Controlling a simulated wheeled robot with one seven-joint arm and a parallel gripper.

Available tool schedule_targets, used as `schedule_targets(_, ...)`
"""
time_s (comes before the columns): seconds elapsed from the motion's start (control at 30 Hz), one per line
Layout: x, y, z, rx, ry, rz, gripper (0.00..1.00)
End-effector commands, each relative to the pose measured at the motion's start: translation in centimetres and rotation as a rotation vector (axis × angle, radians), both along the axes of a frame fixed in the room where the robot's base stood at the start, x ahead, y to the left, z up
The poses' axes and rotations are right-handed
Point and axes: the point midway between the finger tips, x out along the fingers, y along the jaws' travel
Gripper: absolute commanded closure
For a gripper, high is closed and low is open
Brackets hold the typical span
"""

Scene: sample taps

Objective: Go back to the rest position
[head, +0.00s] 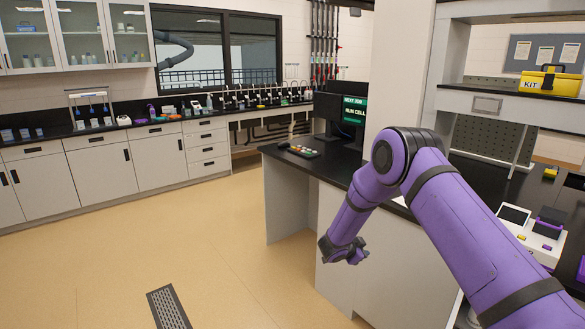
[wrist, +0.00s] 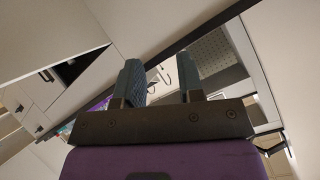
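My gripper (head: 343,252) hangs at the end of my bent purple arm, low in front of the pale side panel of the near bench (head: 330,175), below its black top. In the wrist view my gripper (wrist: 159,76) shows two dark fingers standing apart, with nothing held between them. The wrist camera looks past the fingers at tilted cabinet fronts (wrist: 40,95) and a grey perforated panel (wrist: 210,55). In the head view the fingertips are small and dark against the panel.
The floor (head: 190,230) to the left is clear, apart from a flat grate (head: 168,308). A monitor (head: 340,112) and button panel (head: 299,151) stand on the near bench. White devices (head: 525,232) sit at right, beside my arm. A yellow kit box (head: 549,82) is on a shelf.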

Motion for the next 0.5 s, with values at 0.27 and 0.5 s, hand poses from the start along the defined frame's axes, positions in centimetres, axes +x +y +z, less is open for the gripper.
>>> schedule_targets(0.27, 2.1, 1.3, 12.3, 0.115, -0.054, 0.243, 0.65)
schedule_targets(0.5, 0.8, 2.2, 21.9, 0.172, -0.063, 0.454, 0.65)
